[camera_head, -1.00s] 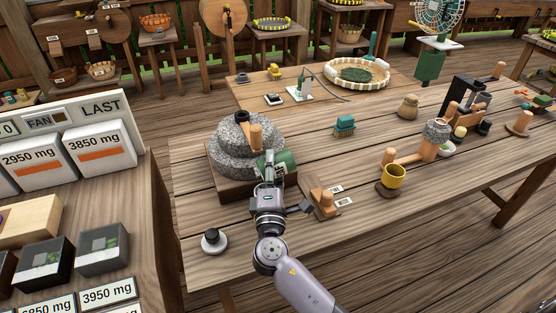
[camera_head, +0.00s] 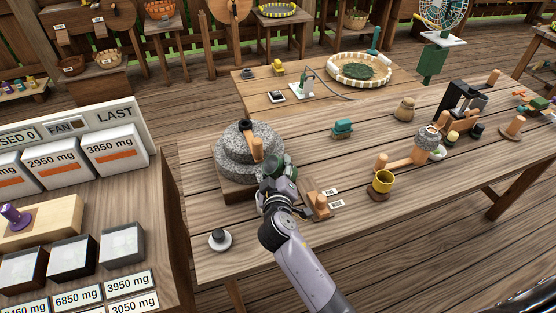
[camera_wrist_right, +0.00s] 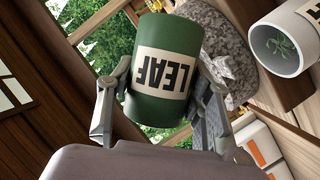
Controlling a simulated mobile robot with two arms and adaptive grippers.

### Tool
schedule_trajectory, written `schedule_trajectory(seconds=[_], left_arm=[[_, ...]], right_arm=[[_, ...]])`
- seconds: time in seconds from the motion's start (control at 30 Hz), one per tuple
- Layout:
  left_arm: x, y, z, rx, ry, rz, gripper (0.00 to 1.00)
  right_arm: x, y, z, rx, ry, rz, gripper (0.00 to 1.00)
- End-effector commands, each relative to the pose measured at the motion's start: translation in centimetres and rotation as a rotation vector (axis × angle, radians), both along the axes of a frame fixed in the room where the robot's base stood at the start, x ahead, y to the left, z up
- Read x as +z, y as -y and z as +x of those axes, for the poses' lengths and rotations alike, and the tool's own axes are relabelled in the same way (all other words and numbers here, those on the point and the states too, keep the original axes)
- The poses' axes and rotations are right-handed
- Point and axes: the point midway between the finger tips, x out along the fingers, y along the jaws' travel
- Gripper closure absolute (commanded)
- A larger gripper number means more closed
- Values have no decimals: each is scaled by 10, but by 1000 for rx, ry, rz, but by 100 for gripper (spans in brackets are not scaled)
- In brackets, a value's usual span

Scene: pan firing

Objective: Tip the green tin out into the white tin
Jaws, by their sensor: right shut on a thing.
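My right gripper (camera_head: 277,183) is shut on the green tin (camera_head: 280,168), beside the stone mill at the near left of the table. In the right wrist view the green tin (camera_wrist_right: 166,68) sits between the two fingers, its "LEAF" label upside down in the picture. The tin is tilted; its mouth cannot be made out. A white tin (camera_wrist_right: 277,50) shows at the right of the wrist view, apart from the green tin, with green leaf bits inside. My left gripper is not in view.
The stone mill (camera_head: 240,155) stands close behind my gripper. A wooden block with a peg (camera_head: 320,204) is just right of it.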

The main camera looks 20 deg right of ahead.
Motion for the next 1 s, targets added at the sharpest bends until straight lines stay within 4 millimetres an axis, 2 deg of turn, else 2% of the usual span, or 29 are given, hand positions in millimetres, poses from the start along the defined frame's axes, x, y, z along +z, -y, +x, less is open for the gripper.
schedule_trajectory(seconds=[0.03, 0.27, 0.47, 0.5, 0.7, 1.0], left_arm=[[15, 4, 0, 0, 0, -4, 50], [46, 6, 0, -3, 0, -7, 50], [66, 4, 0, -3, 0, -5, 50], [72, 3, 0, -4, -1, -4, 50], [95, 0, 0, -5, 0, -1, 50], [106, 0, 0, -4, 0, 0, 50]], right_arm=[[9, 1, 0, 0, -2, 58, 82], [11, -5, 0, -3, -14, 427, 82], [4, -13, 0, -4, -24, 722, 82], [9, -14, 0, -1, -21, 752, 82], [34, -14, 0, -1, -21, 740, 82], [49, -14, 0, -1, -22, 737, 82]])
